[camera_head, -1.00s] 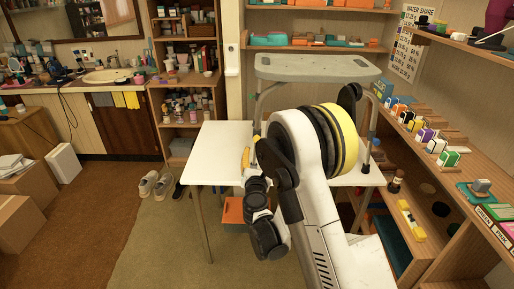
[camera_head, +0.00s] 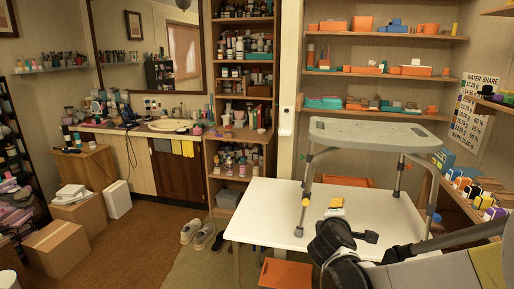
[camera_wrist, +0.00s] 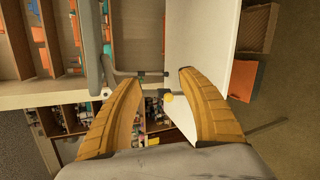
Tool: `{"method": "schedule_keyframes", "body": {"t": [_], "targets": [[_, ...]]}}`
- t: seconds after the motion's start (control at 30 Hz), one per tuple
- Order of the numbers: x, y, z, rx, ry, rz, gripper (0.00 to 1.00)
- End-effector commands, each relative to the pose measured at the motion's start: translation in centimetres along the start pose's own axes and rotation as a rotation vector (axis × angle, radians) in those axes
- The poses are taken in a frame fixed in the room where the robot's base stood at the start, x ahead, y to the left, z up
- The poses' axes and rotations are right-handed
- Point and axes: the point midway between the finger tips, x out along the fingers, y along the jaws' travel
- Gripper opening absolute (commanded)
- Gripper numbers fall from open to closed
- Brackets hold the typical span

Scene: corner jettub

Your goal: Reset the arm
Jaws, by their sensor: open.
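My gripper (camera_wrist: 157,76) shows in the wrist view with its two ribbed yellow-orange fingers spread apart and nothing between their tips. Behind the gap I see grey legs and the edge of the white table (camera_wrist: 195,60). In the head view my dark wrist and arm come in from the lower right, in front of the white table (camera_head: 262,212). My fingers cannot be made out clearly there.
A grey bench with legs (camera_head: 365,133) stands on the white table near my arm. A small yellow and white item (camera_head: 336,203) lies under it. Shelves (camera_head: 385,75) stand behind, and a side shelf is at right.

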Motion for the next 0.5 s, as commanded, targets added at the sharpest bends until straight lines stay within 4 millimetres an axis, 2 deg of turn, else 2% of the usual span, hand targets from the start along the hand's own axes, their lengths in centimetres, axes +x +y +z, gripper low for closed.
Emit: {"method": "schedule_keyframes", "body": {"t": [0.03,0.1,0.23,0.37,0.5], "targets": [[-1.9,-0.4,1.4,0.118,0.002,-0.05,0.48],[-4.4,-1.3,2.7,0.296,0.005,-0.125,0.48],[-9.5,-3.6,4.3,0.619,-0.001,-0.27,0.48],[-14.9,-6.7,4.9,0.932,-0.02,-0.423,0.48],[-20.3,-9.9,4.5,1.219,-0.052,-0.58,0.48]]}}
